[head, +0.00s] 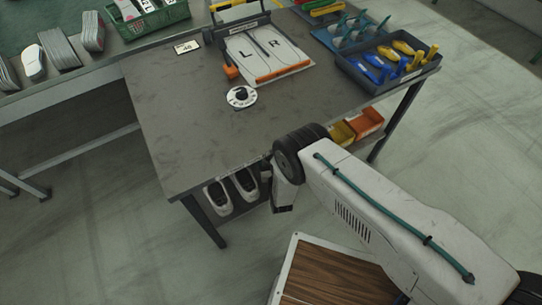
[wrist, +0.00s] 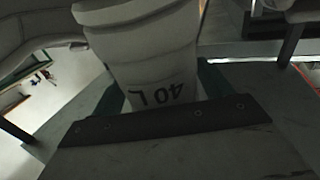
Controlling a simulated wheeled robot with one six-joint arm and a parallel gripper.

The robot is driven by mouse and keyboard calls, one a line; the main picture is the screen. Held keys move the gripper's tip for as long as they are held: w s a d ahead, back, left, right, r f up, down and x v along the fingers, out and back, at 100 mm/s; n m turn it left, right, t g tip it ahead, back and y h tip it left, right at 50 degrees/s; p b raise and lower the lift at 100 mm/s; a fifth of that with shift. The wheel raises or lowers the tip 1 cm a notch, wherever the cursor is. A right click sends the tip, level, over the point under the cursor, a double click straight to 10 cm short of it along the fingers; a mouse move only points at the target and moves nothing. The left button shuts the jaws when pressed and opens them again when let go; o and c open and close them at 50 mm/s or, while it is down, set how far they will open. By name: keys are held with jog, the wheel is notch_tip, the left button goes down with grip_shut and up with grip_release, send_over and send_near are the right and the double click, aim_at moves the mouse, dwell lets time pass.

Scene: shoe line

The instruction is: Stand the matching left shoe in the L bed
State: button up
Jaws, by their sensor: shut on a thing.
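My gripper (wrist: 160,98) is shut on a pale grey shoe (wrist: 140,45) marked "40 L", which reads upside down in the wrist view. The shoe fills the upper middle of that view, and its far end is cut off. In the head view my gripper (head: 284,203) is low beside the table's near edge; the held shoe cannot be made out there. The L bed (head: 244,54) is the left half of a white plate at the back of the table, beside the R bed (head: 273,44). Both beds look empty.
On the grey table (head: 185,125) lie a numbered card (head: 187,47), a round dial (head: 241,97) and a tray (head: 376,82) of blue and yellow tools. Two pale shoes (head: 218,197) show below the near edge. A bench at left holds grey shoe parts (head: 58,50). The table's front left is clear.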

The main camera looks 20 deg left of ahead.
jog(key=o, duration=1.6)
jog(key=shift+c, duration=0.2)
jog(key=shift+r, duration=0.35)
jog(key=shift+s+r, duration=0.2)
jog(key=shift+r, duration=0.1)
jog(key=v, duration=1.1)
jog(key=shift+s+d, duration=0.25)
jog(key=shift+s, duration=0.1)
